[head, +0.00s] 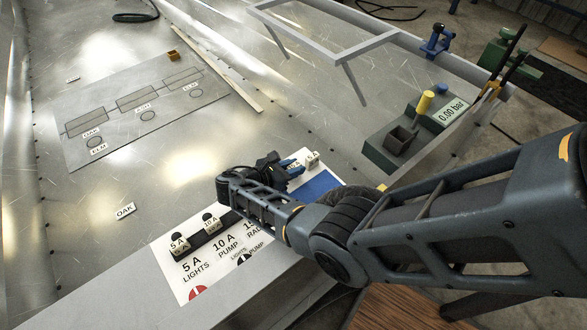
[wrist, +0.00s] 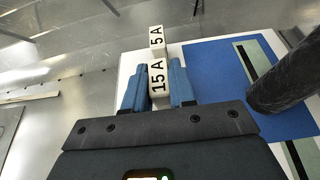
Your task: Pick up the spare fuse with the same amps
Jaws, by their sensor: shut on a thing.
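My gripper (wrist: 157,88) has its two blue fingers either side of a white spare fuse marked 15 A (wrist: 157,76) and is shut on it. A spare marked 5 A (wrist: 156,38) stands just beyond it in the wrist view and also shows in the head view (head: 312,157). In the head view my gripper (head: 291,168) is over the far end of the white label board (head: 180,277). There, fuses marked 5 A (head: 180,243) and 10 A (head: 210,221) sit in a black strip above the printed words LIGHTS and PUMP. My arm hides the rest of the strip.
A blue panel (head: 318,185) lies beside the spares. A dark green box with a yellow knob (head: 424,103) and a 0.00 bar sign (head: 451,111) stands at right. A grey marked plate (head: 140,105) lies on the metal floor at left.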

